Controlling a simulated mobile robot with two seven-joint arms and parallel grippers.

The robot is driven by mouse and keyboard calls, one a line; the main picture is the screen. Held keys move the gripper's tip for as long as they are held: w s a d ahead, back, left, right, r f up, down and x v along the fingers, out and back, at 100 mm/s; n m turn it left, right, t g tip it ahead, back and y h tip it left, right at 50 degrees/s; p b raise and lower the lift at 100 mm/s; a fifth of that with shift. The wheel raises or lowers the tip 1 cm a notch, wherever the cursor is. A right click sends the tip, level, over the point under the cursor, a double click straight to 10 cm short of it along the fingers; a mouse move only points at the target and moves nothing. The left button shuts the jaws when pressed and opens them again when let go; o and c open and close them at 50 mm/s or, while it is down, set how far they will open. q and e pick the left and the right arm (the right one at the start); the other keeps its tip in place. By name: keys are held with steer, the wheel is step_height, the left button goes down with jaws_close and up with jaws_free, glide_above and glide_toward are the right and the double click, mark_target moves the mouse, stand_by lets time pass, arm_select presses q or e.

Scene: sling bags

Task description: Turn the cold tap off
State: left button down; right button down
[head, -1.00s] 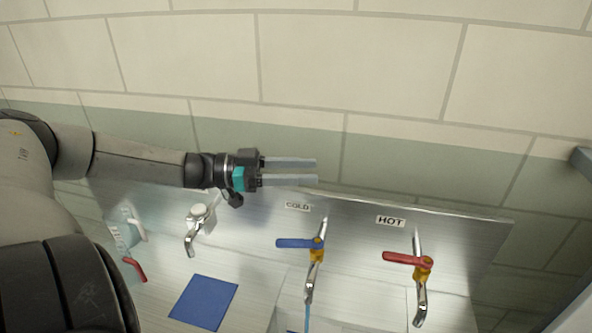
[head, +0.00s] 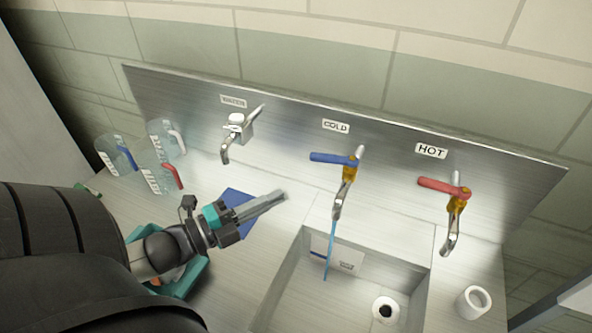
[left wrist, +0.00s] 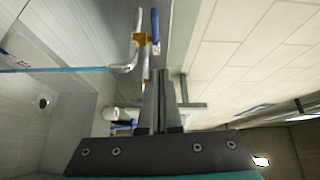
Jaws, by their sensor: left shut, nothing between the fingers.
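The cold tap (head: 347,180) has a blue lever handle (head: 333,159) that points left in the head view, under a COLD label (head: 336,127). A blue-tinted stream of water (head: 330,250) runs from its spout down into the sink (head: 285,285). My left gripper (head: 280,198) is shut and empty, left of the cold tap and apart from it, in front of the steel backsplash. In the left wrist view the blue handle (left wrist: 155,25) and the water stream (left wrist: 60,69) show beyond the fingers (left wrist: 160,100). My right gripper is not in view.
The hot tap (head: 453,215) with a red lever (head: 445,187) stands to the right. A third tap (head: 236,130) is on the left. Jugs (head: 160,178) stand at far left. A blue mat (head: 236,198) lies behind my gripper. A white cup (head: 473,302) stands right of the sink.

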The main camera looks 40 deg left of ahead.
mark_target(310, 159)
arm_select(q)
steer(key=shift+y, duration=0.5)
steer(key=x, duration=0.3)
steer(key=a+x, duration=0.1)
steer(key=x, duration=0.3)
steer(key=a+x, duration=0.1)
steer(key=x, duration=0.3)
steer(key=shift+w+a+f, duration=0.1)
steer(key=shift+w+f, duration=0.25)
steer(key=shift+w, duration=0.05)
steer(key=shift+w+a, duration=0.25)
steer(key=shift+w, duration=0.2)
steer(key=shift+w+a, duration=0.9)
steer(key=shift+a, duration=0.05)
